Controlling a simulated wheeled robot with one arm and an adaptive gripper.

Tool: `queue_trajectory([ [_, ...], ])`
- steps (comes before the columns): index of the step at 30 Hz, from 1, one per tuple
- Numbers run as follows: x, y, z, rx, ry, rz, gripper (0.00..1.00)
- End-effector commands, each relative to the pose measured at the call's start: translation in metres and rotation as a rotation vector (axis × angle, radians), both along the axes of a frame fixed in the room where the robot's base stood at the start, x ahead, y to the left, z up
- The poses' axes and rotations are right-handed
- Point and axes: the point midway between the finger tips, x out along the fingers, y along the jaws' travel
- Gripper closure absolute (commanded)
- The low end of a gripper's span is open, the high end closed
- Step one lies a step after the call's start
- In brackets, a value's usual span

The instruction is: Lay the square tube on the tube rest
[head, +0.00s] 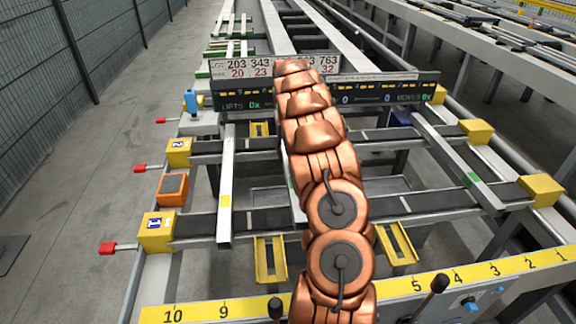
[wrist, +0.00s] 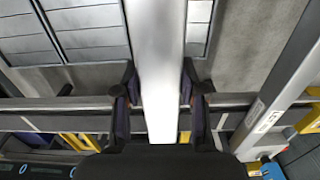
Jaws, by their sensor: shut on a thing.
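The pale grey square tube (wrist: 158,40) runs lengthwise through the middle of the wrist view, between the two dark fingers of my gripper (wrist: 160,92). My gripper is shut on it. A small yellow mark shows beside its lower end. In the head view my copper arm hides my gripper and most of this tube. Yellow channel-shaped supports stand low at the front left (head: 270,262) and front right (head: 398,243), with another farther back (head: 260,130). I cannot tell which part is the tube rest, or whether the held tube touches anything below.
A grey tube with a yellow mark (head: 225,190) lies across the dark crossbars at left. Another with a green mark (head: 460,165) lies at right. Yellow end blocks (head: 157,232), an orange box (head: 173,189) and a yellow numbered scale (head: 215,312) edge the table.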

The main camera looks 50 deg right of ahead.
Motion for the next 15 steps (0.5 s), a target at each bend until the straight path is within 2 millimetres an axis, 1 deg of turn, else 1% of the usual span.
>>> queue_trajectory([
  [1, 0.002, -0.001, 0.009, -0.006, -0.008, 0.001, 1.00],
  [3, 0.002, -0.001, 0.020, -0.004, -0.005, 0.001, 1.00],
  [6, 0.001, -0.001, 0.032, -0.003, -0.004, 0.001, 1.00],
  [10, 0.001, -0.001, 0.044, -0.003, -0.003, 0.000, 1.00],
  [15, 0.000, -0.001, 0.051, -0.003, -0.002, 0.000, 1.00],
])
